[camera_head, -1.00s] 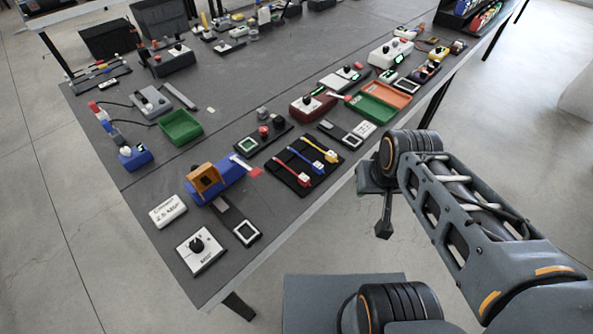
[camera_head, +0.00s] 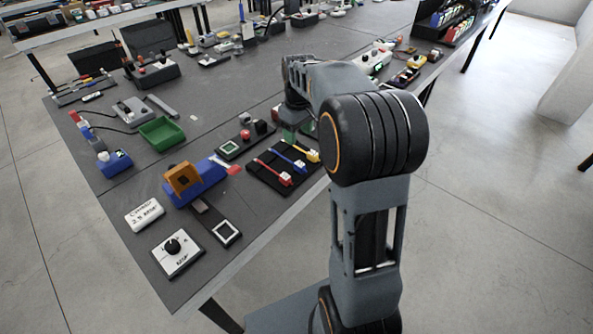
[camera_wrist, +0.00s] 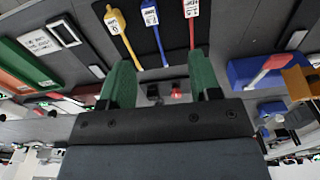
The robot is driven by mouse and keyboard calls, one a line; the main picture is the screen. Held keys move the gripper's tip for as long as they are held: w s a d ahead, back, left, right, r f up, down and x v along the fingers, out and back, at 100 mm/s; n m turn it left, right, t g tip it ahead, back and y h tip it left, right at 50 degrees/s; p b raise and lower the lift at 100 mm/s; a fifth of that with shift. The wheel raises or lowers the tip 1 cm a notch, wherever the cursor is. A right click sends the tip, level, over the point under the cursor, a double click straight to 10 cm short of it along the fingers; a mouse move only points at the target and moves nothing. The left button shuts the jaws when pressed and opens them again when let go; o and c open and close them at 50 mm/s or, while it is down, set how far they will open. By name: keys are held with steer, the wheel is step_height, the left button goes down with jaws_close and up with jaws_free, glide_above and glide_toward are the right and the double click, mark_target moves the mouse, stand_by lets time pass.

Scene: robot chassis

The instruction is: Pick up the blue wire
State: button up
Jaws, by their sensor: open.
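The blue wire (camera_head: 289,158) lies on a black board (camera_head: 262,172) near the table edge, between a red wire (camera_head: 273,173) and a yellow wire (camera_head: 305,151). In the wrist view the blue wire (camera_wrist: 156,36) with its white label stands at the top, between the yellow wire (camera_wrist: 122,36) and the red wire (camera_wrist: 191,22). My gripper (camera_wrist: 162,75) has two green fingers, spread apart with nothing between them. The blue wire's lower end is just beyond the gap between the fingertips. In the head view, my arm hides most of the gripper.
A blue block with an orange part (camera_head: 183,178) stands left of the board. A green tray (camera_head: 161,134) lies farther back, and a white dial box (camera_head: 177,252) is at the near corner. Bare grey tabletop lies between the items.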

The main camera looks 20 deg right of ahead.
step_height(320, 180, down, 2)
steer(key=w+d, duration=0.1)
steer(key=w, duration=0.1)
steer(key=b, duration=0.1)
glide_above(299, 163)
steer(key=shift+n, duration=0.3)
step_height(299, 163, down, 7)
steer(key=shift+s+d+f, duration=0.1)
steer(key=shift+s, duration=0.05)
steer(key=shift+f, duration=3.25)
steer(key=c, duration=1)
steer(key=shift+r, duration=0.15)
steer(key=shift+c, duration=0.2)
